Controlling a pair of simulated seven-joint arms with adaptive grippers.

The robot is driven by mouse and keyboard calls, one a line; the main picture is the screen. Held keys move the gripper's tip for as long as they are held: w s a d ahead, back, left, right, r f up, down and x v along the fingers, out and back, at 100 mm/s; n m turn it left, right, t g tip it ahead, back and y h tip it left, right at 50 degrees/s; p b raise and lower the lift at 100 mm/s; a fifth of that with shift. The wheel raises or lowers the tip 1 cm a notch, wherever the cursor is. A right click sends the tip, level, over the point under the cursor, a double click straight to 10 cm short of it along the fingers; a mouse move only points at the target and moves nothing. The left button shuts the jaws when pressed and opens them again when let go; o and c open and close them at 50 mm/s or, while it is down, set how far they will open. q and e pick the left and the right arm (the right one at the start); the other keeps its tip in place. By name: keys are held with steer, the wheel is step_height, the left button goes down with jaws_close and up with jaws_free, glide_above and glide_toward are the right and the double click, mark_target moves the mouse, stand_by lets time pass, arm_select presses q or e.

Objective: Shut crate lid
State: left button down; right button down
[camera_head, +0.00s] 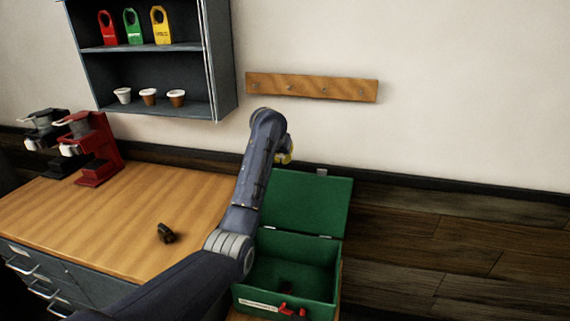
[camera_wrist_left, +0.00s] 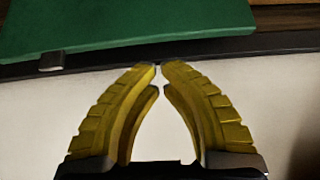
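The green crate (camera_head: 320,307) stands on the right end of the counter. Its lid (camera_head: 318,200) is open and stands up at the back of the crate. The lid also shows in the left wrist view (camera_wrist_left: 130,25), with a small grey clasp (camera_wrist_left: 51,62) on its edge. My left gripper (camera_head: 286,157), with yellow fingers, is by the upper left edge of the lid, mostly hidden behind my arm. In the wrist view the fingertips (camera_wrist_left: 159,67) come together with nothing between them, apart from the lid in the picture. My right gripper is not in view.
A dark small part (camera_head: 165,233) lies on the wooden counter (camera_head: 110,220). A red brewer (camera_head: 97,150) and a black brewer stand at the left. A wall shelf (camera_head: 220,60) holds cups and coloured tags; a hook rail (camera_head: 312,87) hangs beside it. My left arm covers the crate's left side.

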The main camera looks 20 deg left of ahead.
arm_select(q)
steer(key=shift+x, duration=3)
steer(key=shift+d, duration=0.1)
